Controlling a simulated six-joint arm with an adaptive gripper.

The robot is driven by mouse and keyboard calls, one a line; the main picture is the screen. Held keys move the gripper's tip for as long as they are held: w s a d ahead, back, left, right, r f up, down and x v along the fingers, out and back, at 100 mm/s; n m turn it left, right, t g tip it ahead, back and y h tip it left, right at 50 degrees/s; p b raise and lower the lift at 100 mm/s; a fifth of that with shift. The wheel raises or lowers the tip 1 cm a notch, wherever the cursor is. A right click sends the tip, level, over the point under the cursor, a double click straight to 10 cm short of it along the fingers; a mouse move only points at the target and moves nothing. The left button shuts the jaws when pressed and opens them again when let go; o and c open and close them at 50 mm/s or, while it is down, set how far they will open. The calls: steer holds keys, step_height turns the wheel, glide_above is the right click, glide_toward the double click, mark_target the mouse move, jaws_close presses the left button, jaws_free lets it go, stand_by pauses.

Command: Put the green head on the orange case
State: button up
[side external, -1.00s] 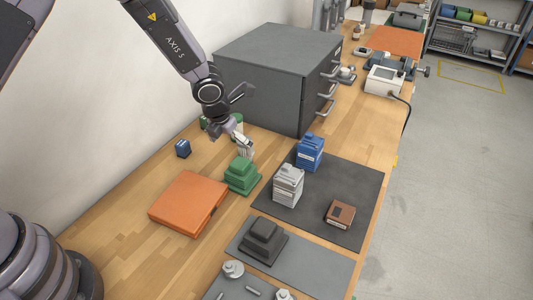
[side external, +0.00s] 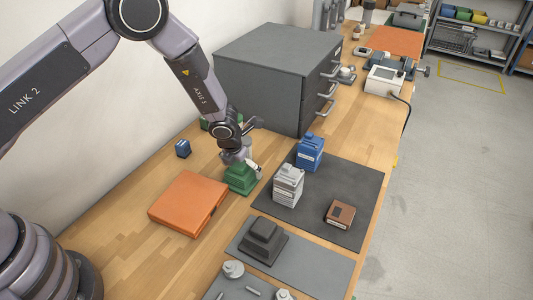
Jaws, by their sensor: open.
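The green head (side external: 240,180), a stepped block, stands on the wooden table between the orange case and the dark mat. The orange case (side external: 188,204) is a flat box lying on the table to the left of it, apart from it. My gripper (side external: 250,170) is open, low over the top of the green head, with a finger showing at its right side. My wrist hides the upper part of the head. I cannot tell whether the fingers touch it.
The grey drawer cabinet (side external: 274,75) stands close behind. A grey-white block (side external: 288,186), a blue block (side external: 310,153) and a brown box (side external: 340,214) are on the dark mat (side external: 318,226). A dark stepped block (side external: 263,240) is in front. A small blue block (side external: 183,149) sits near the wall.

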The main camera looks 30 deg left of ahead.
steer(key=c, duration=1.3)
steer(key=shift+r, duration=0.2)
step_height(320, 180, up, 17)
steer(key=n+g+y, duration=0.3)
steer(key=n, duration=1.5)
glide_above(183, 195)
steer(key=d, duration=0.1)
step_height(183, 195, down, 6)
step_height(183, 195, down, 8)
